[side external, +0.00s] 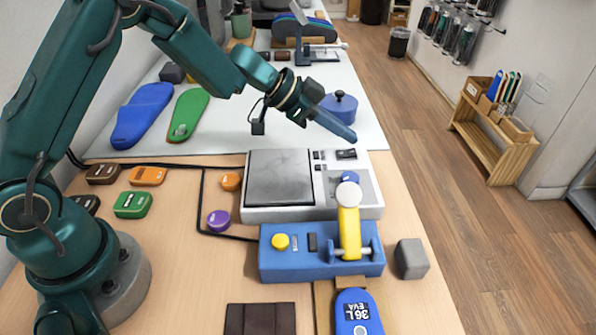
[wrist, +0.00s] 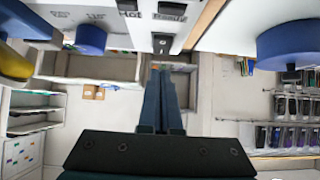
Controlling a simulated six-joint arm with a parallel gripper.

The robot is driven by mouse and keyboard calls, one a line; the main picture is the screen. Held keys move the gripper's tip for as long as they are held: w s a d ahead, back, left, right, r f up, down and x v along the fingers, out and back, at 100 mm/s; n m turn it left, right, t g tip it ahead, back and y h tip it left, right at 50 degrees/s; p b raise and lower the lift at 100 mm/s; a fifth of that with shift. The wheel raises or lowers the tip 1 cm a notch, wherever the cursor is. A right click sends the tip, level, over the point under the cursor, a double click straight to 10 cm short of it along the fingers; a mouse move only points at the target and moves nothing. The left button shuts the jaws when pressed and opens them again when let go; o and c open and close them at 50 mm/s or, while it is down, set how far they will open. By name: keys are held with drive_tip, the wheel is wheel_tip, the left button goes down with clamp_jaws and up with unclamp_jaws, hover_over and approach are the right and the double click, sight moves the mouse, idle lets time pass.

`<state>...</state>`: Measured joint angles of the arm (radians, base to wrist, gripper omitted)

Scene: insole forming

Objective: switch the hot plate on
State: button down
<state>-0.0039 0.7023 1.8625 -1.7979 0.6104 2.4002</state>
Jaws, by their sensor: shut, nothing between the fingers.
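The hot plate (side external: 247,200) is a white-grey box with a dark square heating surface, on the wooden table in the side view. Its right-hand panel carries small dark switches (side external: 347,154) and a blue knob (side external: 349,178). In the wrist view its white casing (wrist: 120,28) fills the top, with the blue knob (wrist: 90,40) and a dark switch (wrist: 170,15). My gripper (side external: 352,136) is shut and empty, its blue fingers pointing down-right just above the panel's far end. In the wrist view the fingertips (wrist: 162,72) point toward the casing. Contact cannot be told.
A blue press (side external: 280,265) with a yellow lever (side external: 348,225) stands in front of the hot plate. A grey block (side external: 411,259) is to its right. A blue lidded pot (side external: 339,105) stands close behind my fingers. Blue (side external: 142,115) and green (side external: 188,114) insoles lie at the back left.

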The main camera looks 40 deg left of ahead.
drive_tip(key=shift+f, duration=0.9)
drive_tip(key=shift+w+d+f, duration=0.15)
drive_tip(key=shift+d+f, duration=0.05)
drive_tip(key=shift+f, duration=0.15)
drive_tip(key=shift+w+d+r, duration=0.25)
drive_tip(key=shift+w+d, duration=0.3)
drive_tip(key=shift+r, duration=0.1)
